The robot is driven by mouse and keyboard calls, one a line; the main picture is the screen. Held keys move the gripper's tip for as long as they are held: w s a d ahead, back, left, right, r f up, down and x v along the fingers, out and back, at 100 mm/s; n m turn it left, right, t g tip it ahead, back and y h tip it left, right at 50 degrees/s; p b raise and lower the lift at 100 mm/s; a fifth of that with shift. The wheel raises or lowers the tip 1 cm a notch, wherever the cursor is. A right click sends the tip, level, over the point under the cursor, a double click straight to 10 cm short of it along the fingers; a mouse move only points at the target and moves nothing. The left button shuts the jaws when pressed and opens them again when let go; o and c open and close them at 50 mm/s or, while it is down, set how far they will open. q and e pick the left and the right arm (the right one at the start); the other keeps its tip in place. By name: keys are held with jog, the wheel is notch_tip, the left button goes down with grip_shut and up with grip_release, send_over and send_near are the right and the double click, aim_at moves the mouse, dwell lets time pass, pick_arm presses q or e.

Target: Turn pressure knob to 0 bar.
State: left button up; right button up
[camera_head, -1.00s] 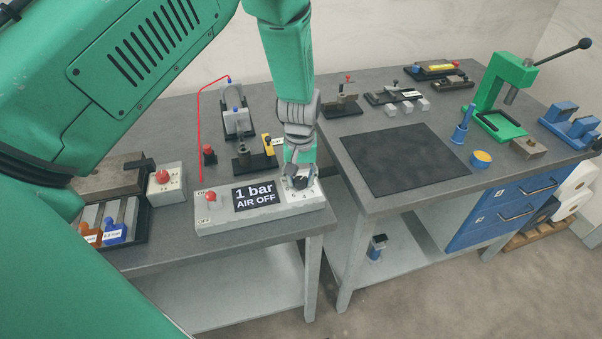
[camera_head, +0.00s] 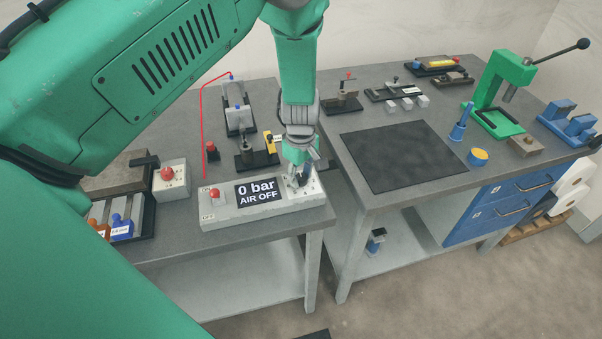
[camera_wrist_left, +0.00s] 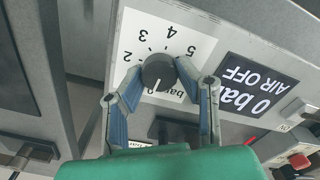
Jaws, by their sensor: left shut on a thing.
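The pressure panel (camera_head: 225,212) is a pale grey box on the left bench. Its display (camera_head: 257,192) reads "0 bar AIR OFF"; it also shows upside down in the left wrist view (camera_wrist_left: 258,86). The dark round pressure knob (camera_wrist_left: 158,70) sits on a white numbered dial (camera_wrist_left: 150,38); a white mark on it points towards the bottom of the wrist view. My left gripper (camera_head: 298,180) points down over the panel's right end, its fingers shut on the knob from both sides. In the head view the gripper mostly hides the knob. My right gripper is not in view.
Small fixtures (camera_head: 256,153) stand behind the panel. A black mat (camera_head: 402,157) lies on the right bench, with a green press (camera_head: 500,95) beyond.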

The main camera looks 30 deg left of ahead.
aim_at(303, 176)
pick_arm(q)
jog(key=shift+s+d+f+n, duration=0.1)
jog(key=shift+d+n, duration=0.1)
jog(key=shift+n, duration=0.2)
jog(key=o, duration=0.9)
jog(key=shift+o, duration=1.1)
jog(key=shift+w+r, duration=0.2)
jog(key=shift+r, duration=0.1)
notch_tip(303, 176, up, 11)
jog(key=shift+r, duration=0.15)
